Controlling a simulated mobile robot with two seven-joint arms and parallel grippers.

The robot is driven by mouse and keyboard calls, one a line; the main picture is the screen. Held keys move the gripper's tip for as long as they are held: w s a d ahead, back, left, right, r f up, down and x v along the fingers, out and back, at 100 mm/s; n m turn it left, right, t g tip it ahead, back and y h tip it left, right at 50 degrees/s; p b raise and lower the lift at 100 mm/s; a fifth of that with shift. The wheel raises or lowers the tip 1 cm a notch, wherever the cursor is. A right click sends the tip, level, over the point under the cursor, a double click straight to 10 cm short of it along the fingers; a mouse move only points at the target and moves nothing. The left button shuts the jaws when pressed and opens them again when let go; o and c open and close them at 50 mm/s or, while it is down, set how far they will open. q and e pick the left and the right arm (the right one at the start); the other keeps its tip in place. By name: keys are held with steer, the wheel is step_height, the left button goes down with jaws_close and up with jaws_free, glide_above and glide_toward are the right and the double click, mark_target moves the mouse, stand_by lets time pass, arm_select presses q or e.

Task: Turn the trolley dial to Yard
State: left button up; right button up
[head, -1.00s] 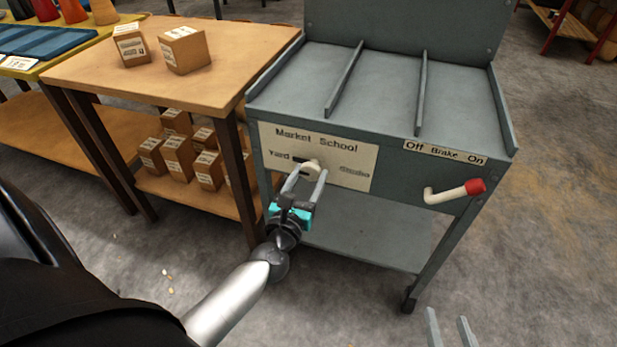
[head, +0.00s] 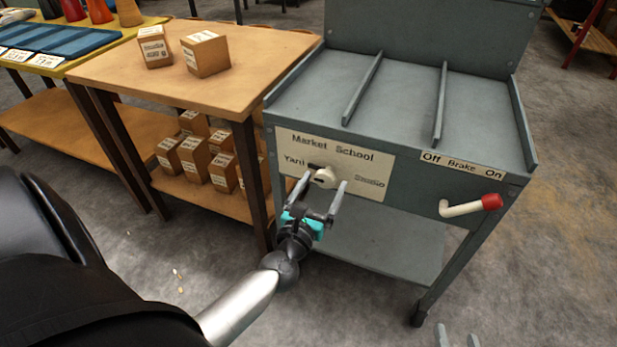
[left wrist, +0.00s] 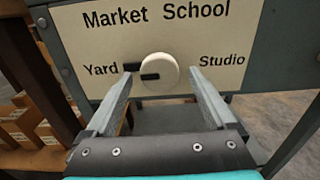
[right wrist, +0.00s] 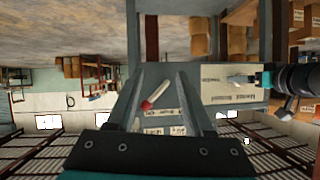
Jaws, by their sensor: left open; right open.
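The trolley dial (head: 325,179) is a round cream knob on a pale label plate (head: 372,184) on the trolley front. The plate reads Market, School, Yard and Studio. In the left wrist view, the knob (left wrist: 166,70) has a black bar on its left half, pointing left towards Yard. A second black mark lies between the knob and the word Yard. My left gripper (head: 325,182) is open, its fingertips apart on either side of the dial's lower part, with nothing gripped. My right gripper (head: 457,338) is open and empty, low at the bottom edge of the head view.
A brake lever (head: 465,208) with a red tip sticks out at the right of the trolley front (head: 415,185), under an Off Brake On label. A wooden table (head: 200,80) with several cardboard boxes stands left of the trolley. Bare floor lies in front.

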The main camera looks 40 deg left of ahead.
arm_select(q)
steer(key=p+v, duration=0.1)
steer(key=v, duration=1.3)
steer(key=shift+s+p, duration=0.25)
steer(key=shift+p, duration=0.1)
arm_select(e)
steer(key=d+g, duration=0.1)
steer(key=s+d+g+h, duration=0.1)
steer(key=d, duration=0.1)
steer(key=shift+s+d+f+g+h, duration=0.2)
steer(key=shift+f+g+h, duration=0.1)
steer(key=shift+g+h, duration=0.1)
